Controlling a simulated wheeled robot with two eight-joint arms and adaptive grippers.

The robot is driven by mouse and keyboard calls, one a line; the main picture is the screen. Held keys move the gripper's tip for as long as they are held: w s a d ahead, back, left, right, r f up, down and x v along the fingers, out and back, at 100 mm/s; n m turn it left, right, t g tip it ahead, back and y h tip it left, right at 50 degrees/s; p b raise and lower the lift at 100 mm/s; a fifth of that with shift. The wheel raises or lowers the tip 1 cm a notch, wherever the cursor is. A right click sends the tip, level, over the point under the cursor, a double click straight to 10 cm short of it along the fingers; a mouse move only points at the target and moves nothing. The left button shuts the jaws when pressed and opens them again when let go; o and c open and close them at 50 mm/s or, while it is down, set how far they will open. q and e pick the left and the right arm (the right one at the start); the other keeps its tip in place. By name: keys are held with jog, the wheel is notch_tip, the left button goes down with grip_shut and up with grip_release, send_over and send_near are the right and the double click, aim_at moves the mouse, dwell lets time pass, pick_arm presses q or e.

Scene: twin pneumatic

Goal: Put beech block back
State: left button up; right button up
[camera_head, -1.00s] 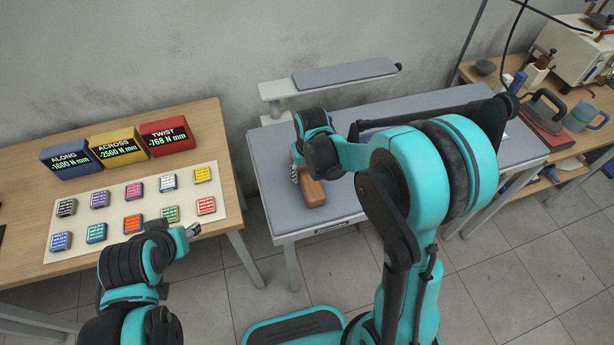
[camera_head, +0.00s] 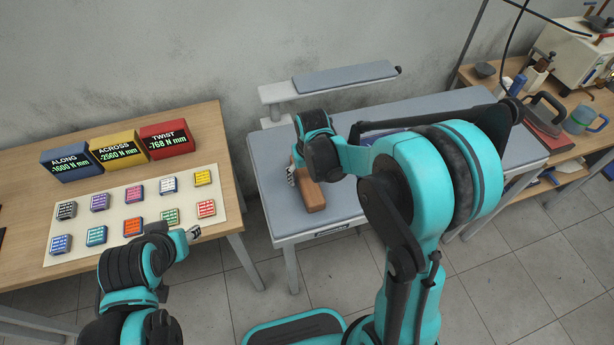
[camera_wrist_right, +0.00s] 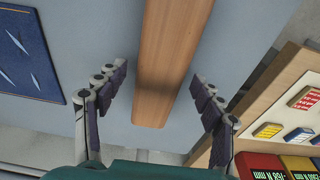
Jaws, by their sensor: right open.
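The beech block (camera_head: 313,194) is a long brown wooden bar lying on the grey padded ironing table (camera_head: 275,150), near its front left part. My right gripper (camera_head: 293,174) is at the block's left side in the head view, partly hidden by my wrist. In the right wrist view the block (camera_wrist_right: 170,55) runs between the two spread fingers of the right gripper (camera_wrist_right: 160,88). There are gaps on both sides and the block is not gripped. My left gripper (camera_head: 194,231) is by the front right corner of the wooden table, its jaw state unclear.
A wooden table (camera_head: 215,130) at left holds three coloured display boxes and a pale board (camera_head: 75,225) with several small labelled blocks. A narrow raised padded arm (camera_head: 345,76) stands behind the ironing table. A blue slashed mat (camera_wrist_right: 28,50) shows in the wrist view. A cluttered bench (camera_head: 475,72) is at right.

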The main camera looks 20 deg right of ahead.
aim_at(309, 182)
notch_tip(309, 182, up, 11)
jog(key=s+p, duration=0.2)
jog(key=p, duration=0.1)
jog(key=s+d+r+t, duration=0.1)
jog(key=s+r+t, duration=0.1)
jog(key=s, duration=0.5)
jog(key=s+d+r+t, duration=0.1)
jog(key=s+r+t, duration=0.2)
jog(key=s, duration=0.4)
jog(key=shift+s+d, duration=0.35)
jog(key=shift+d, duration=0.05)
jog(key=shift+f, duration=0.15)
